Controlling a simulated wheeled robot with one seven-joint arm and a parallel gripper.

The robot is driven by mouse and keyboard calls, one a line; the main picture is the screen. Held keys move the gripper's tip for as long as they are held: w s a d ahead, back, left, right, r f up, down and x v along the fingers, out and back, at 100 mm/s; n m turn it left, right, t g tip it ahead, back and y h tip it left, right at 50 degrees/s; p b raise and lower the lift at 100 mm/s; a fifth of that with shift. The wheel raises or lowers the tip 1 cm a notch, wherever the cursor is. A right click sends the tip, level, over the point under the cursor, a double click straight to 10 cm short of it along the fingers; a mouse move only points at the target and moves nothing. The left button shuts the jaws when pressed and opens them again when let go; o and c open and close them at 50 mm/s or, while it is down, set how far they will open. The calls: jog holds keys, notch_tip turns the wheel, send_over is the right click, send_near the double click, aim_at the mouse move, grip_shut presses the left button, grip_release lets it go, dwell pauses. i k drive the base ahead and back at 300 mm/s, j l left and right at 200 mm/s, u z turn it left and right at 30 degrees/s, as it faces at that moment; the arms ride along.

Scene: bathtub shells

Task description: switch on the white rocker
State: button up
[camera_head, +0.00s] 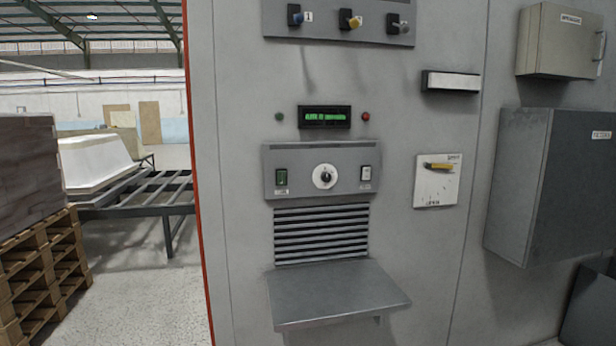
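The white rocker (366,173) sits at the right end of a small grey control panel (345,158) on the front of a tall grey cabinet. It is an upright rocker in a dark frame with a small label beneath it. Which side of it is pressed in is too small to tell. A round white dial (324,176) with a black knob is to its left, and a green rocker (281,178) is at the panel's left end. My gripper is not in view.
A grey shelf (338,292) juts out below the louvred vent (321,234). Above the panel are a green-lit display (324,117), a red lamp (366,117) and several selector switches. A yellow-handled switch (439,166) and a projecting dark box (548,185) are to the right. Pallets (40,270) stand left.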

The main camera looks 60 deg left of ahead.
aim_at(367, 172)
jog(key=k+l+u, duration=0.1)
jog(key=u, duration=1.9)
jog(key=i+u, duration=0.45)
jog(key=i, duration=0.4)
